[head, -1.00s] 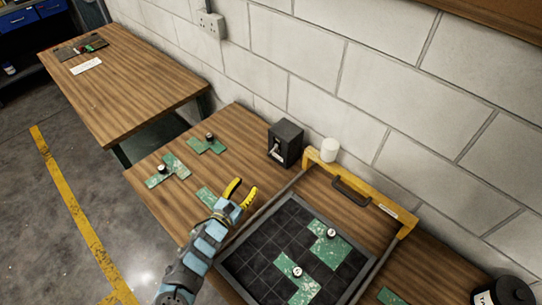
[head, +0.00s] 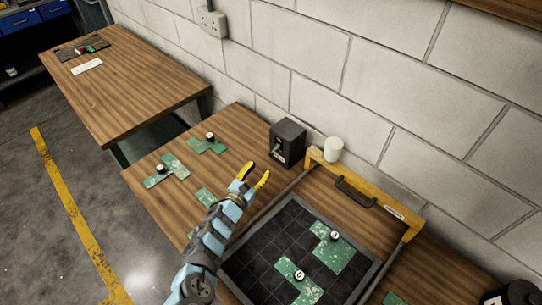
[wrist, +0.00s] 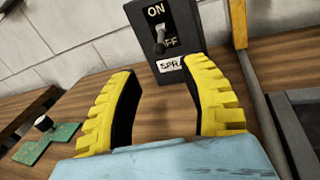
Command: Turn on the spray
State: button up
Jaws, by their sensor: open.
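A black switch box (head: 288,143) stands on the wooden table near the wall.
A white cylinder (head: 333,148) stands right of the box. Green knobbed pieces (head: 167,171) lie on the table to the left. The block wall is close behind.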

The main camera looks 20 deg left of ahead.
aim_at(271, 154)
jog(key=shift+w+d+f+b, duration=0.1)
jog(key=shift+w+d+b, duration=0.1)
jog(key=shift+w+b, duration=0.7)
jog(key=shift+w+d+b, duration=0.15)
jog(key=shift+w+b, duration=0.25)
jog(key=shift+w, duration=0.85)
jog(key=shift+w+d+f+b, duration=0.1)
jog(key=shift+w+d+b, duration=0.1)
jog(key=shift+w+b, duration=0.7)
jog(key=shift+w+r+b, duration=0.25)
jog(key=shift+w+b, duration=0.05)
jog(key=shift+w, duration=0.85)
grip_shut()
